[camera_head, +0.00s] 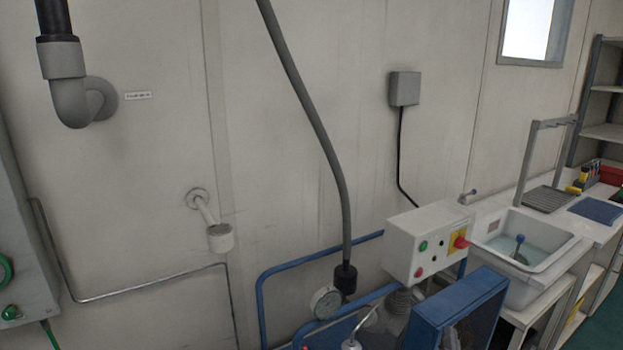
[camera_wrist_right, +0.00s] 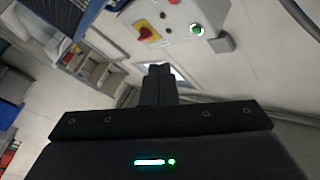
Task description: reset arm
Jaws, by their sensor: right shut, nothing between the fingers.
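My right gripper (camera_wrist_right: 159,72) shows in the right wrist view as black fingers held together, with nothing between them. A dark crossbar and a housing with green lights lie below it in that picture. No gripper or arm can be made out in the head view, and my left gripper does not show. The white control box (camera_head: 428,244) has a red knob on a yellow plate, a green button and smaller buttons. It also shows in the right wrist view (camera_wrist_right: 176,22), apart from the fingers in the picture.
A blue frame (camera_head: 262,290) with a pressure gauge (camera_head: 326,302) and a grey hose (camera_head: 322,140) stands before the wall. A sink (camera_head: 530,240) and shelves (camera_head: 605,100) are at right. A grey cabinet (camera_head: 22,250) is at left. A white wall fitting (camera_head: 220,238) juts out.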

